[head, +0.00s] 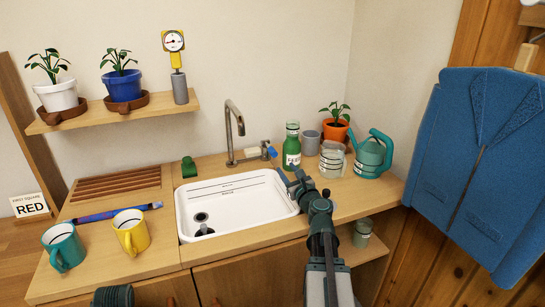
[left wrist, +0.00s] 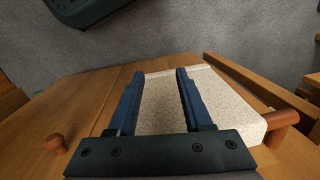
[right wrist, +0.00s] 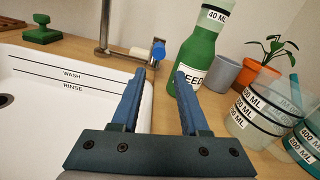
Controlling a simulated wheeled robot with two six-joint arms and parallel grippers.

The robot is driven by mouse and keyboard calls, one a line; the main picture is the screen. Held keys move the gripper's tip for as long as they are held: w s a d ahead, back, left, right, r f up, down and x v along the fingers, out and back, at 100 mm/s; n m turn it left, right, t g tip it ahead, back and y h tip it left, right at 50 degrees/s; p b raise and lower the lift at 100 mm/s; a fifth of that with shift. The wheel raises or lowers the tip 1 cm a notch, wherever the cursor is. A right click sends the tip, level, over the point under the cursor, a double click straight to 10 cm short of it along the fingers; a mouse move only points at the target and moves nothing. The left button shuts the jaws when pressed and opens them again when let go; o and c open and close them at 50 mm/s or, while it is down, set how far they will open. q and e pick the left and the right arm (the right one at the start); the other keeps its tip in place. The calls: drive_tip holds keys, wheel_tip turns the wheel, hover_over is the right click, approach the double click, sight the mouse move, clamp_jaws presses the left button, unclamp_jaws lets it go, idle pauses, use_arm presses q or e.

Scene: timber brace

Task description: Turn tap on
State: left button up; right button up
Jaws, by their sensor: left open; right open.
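The tap (head: 231,130) is a tall grey gooseneck pipe behind the white sink (head: 187,226). A small blue handle (head: 271,152) sits to its right, by the sink's back right corner; the blue handle also shows in the right wrist view (right wrist: 158,50). My right gripper (head: 290,177) is open and empty over the sink's right edge. In the right wrist view its fingertips (right wrist: 160,72) are apart, with the handle beyond them. My left gripper (left wrist: 160,73) is open in the left wrist view, over a pale speckled slab; whether they touch is unclear.
A green bottle (head: 292,148), glass jar (head: 331,160) and teal watering can (head: 370,158) stand right of the handle. A pale block (head: 252,152) lies between tap and handle. Teal (head: 65,247) and yellow (head: 130,232) mugs stand left of the sink.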

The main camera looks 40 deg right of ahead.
sight(273, 152)
drive_tip(key=x, duration=1.3)
drive_tip(key=shift+w, duration=0.4)
clamp_jaws()
idle(0.8)
